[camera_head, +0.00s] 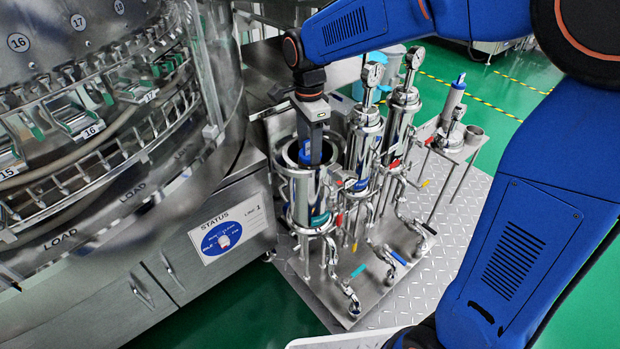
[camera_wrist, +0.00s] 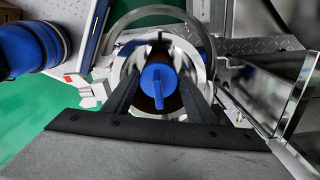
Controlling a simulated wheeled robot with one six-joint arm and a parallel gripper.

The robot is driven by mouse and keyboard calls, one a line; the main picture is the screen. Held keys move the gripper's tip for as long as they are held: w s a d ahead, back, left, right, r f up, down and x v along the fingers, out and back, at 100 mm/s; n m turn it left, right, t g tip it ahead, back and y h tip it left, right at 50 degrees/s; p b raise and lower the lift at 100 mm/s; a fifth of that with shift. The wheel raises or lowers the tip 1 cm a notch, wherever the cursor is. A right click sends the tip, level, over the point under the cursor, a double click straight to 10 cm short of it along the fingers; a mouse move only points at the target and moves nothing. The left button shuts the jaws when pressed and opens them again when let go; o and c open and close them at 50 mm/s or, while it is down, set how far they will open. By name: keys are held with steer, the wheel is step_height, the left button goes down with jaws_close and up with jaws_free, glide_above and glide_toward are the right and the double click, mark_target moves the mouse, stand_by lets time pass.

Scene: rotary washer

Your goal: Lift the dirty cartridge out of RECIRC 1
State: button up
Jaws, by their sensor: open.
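An open steel filter housing (camera_head: 301,190) stands leftmost in the row of housings, and no RECIRC 1 label is legible on it. A cartridge (camera_wrist: 158,84) with a blue cap and a raised blue bar handle sits upright inside it. In the head view a bit of the blue cap (camera_head: 304,156) shows beside my fingers. My gripper (camera_head: 313,155) points straight down into the housing mouth. In the wrist view my gripper (camera_wrist: 160,70) is open, with one dark finger on each side of the blue cap. Contact with the cap cannot be told. The cartridge's lower body is hidden.
Two closed steel housings with gauges, the nearer (camera_head: 364,135) and the farther (camera_head: 402,105), stand close to the right. A blue-capped cylinder (camera_head: 453,98) stands on a side shelf beside a steel cup (camera_head: 474,134). The rotary washer (camera_head: 100,120) fills the left.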

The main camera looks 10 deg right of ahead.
step_height(320, 180, down, 7)
steer(key=shift+d, duration=0.2)
stand_by(0.4)
steer(key=shift+c, duration=0.5)
steer(key=c, duration=0.8)
steer(key=shift+o, duration=0.2)
